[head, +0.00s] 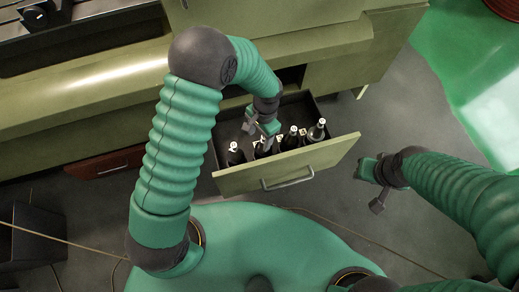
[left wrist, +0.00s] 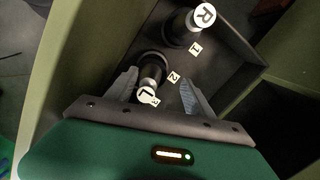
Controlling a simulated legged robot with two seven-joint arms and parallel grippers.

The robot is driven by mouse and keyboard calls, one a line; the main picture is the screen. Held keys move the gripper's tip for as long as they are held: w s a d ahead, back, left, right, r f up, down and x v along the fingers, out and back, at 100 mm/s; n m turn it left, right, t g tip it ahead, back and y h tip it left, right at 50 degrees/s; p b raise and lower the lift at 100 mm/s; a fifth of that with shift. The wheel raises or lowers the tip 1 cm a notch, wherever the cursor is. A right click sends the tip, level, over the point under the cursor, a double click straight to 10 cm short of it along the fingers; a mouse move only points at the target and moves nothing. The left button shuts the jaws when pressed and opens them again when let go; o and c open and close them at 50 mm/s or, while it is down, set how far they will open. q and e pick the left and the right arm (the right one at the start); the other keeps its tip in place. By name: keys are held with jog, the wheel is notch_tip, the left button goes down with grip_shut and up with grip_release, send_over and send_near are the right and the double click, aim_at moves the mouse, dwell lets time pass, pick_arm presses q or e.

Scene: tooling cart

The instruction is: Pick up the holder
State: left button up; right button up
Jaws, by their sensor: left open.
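Several dark tool holders with round white tops stand in the open drawer in the head view; one holder (head: 235,154) is at the left end and another (head: 317,130) at the right. My left gripper (head: 262,138) reaches down over the drawer. In the left wrist view, a holder marked L (left wrist: 151,76) stands between the open fingers of my left gripper (left wrist: 160,80), with no clear contact visible. A holder marked R (left wrist: 186,26) stands beyond it. My right gripper (head: 370,178) hangs right of the drawer, outside it; its fingers are unclear.
The drawer (head: 240,182) has a green front with a grey handle (head: 288,181). Number tags 1 (left wrist: 195,48) and 2 (left wrist: 174,77) lie on its floor. The green machine body (head: 335,45) rises behind. The drawer's dark floor is bare right of the holders in the wrist view.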

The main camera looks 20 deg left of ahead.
aim_at(262, 144)
pick_arm(q)
jog(key=f, duration=0.1)
jog(key=d+f, duration=0.2)
jog(key=shift+s+f+b, duration=0.2)
jog(key=shift+s+b, duration=0.05)
jog(key=shift+b, duration=0.1)
jog(key=shift+d, duration=0.3)
jog(key=shift+a+r, duration=0.1)
jog(key=shift+a, duration=0.3)
jog(key=c, duration=0.3)
jog(key=shift+a, duration=0.5)
jog(key=c, duration=0.5)
jog(key=shift+c, duration=1.3)
jog(key=shift+d, duration=0.2)
jog(key=shift+c, duration=1.2)
jog(key=shift+d, duration=0.4)
grip_shut()
jog(key=shift+a, duration=0.1)
pick_arm(e)
jog(key=shift+d+f, duration=0.75)
jog(key=shift+d, duration=0.35)
